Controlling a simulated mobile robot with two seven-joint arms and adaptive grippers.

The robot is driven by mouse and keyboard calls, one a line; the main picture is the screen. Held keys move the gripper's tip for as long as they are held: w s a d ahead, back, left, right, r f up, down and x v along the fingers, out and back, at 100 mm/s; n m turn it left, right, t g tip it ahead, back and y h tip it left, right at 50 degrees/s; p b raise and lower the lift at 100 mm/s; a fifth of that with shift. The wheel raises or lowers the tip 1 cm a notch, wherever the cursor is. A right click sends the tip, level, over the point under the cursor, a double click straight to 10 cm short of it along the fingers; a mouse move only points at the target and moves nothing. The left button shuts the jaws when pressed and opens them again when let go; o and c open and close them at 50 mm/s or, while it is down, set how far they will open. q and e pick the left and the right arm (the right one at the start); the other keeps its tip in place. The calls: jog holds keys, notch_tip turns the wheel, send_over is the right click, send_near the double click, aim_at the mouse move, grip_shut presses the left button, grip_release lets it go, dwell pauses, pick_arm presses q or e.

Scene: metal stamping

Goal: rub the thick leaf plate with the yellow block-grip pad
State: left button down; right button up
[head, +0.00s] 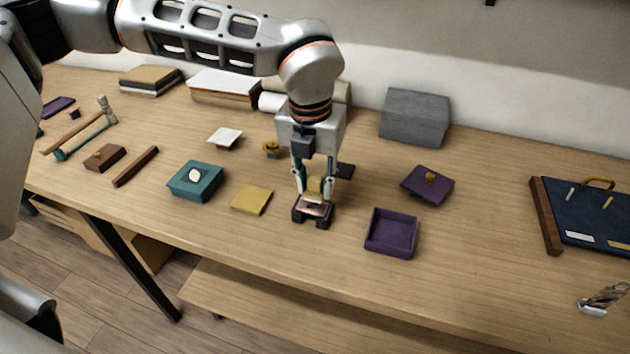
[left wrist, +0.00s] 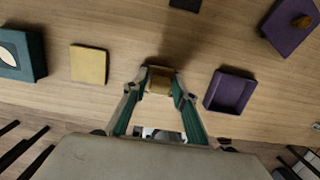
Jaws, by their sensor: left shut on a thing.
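The yellow block-grip pad (head: 315,186) is held between the fingertips of my left gripper (head: 314,190), which points straight down. In the left wrist view the tan-yellow block (left wrist: 160,84) shows between the fingers. Directly below it is a small dark holder with a copper-coloured plate (head: 312,208); a leaf shape on it cannot be made out, and the contact between pad and plate is hidden. A teal block (head: 195,180) with a pale leaf-shaped piece on top stands to the left. My right gripper is not in view.
A flat yellow square (head: 251,199) lies close left of the gripper. An open purple tray (head: 391,233) is close right, with a knobbed purple piece (head: 428,186) behind it. A grey box (head: 415,117) stands at the back. The table's front edge is clear.

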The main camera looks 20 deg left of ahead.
aim_at(310, 211)
pick_arm(q)
jog(key=shift+f+b, duration=0.4)
jog(key=shift+f, duration=0.35)
dwell(0.7)
jog(key=shift+s, duration=0.1)
jog(key=shift+s, duration=0.3)
jog(key=shift+s+p, duration=0.3)
jog(key=shift+s, duration=0.95)
jog(key=shift+w+f, duration=0.1)
jog(key=shift+w, duration=1.5)
